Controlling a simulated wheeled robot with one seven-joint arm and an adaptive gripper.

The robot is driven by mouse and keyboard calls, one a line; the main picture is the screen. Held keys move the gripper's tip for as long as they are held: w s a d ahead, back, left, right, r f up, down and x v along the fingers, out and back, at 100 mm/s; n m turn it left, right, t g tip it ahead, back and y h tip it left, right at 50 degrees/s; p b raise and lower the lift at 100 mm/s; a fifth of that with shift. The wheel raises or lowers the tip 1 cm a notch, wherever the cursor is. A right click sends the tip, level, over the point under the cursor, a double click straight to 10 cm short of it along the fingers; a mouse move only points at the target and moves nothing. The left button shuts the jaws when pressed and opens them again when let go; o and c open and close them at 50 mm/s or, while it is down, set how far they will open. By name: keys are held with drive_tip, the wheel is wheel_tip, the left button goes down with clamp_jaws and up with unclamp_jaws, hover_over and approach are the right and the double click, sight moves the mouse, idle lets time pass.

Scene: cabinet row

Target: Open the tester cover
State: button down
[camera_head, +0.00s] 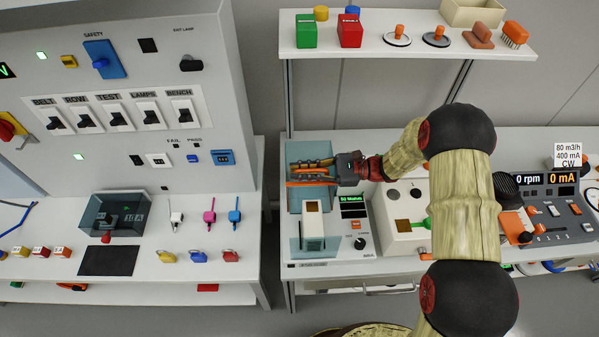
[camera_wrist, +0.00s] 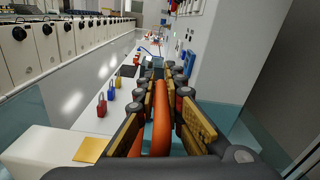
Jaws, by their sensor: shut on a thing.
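The tester (camera_head: 333,265) is a pale bench unit with a green-lit screen (camera_head: 352,200), a knob and a square well at its left. Its translucent teal cover (camera_head: 297,152) stands raised behind the well, and parts of it also show at both sides in the wrist view (camera_wrist: 245,135). My gripper (camera_head: 292,177) reaches in from the right, in front of the cover. In the wrist view my gripper (camera_wrist: 160,78) is shut on the orange handle (camera_wrist: 161,120) between its fingers. The fingers hide part of the handle and cover.
A shelf (camera_head: 400,48) with coloured boxes and brushes hangs above the bench. A white unit (camera_head: 398,225) and a grey control panel (camera_head: 562,222) stand to the right. A tall switch cabinet (camera_head: 120,100) with padlocks in front stands left, across a gap.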

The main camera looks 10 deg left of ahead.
sight(328, 171)
drive_tip(key=c, duration=1.9)
unclamp_jaws()
drive_tip(key=shift+d, duration=0.1)
drive_tip(key=v, duration=1.2)
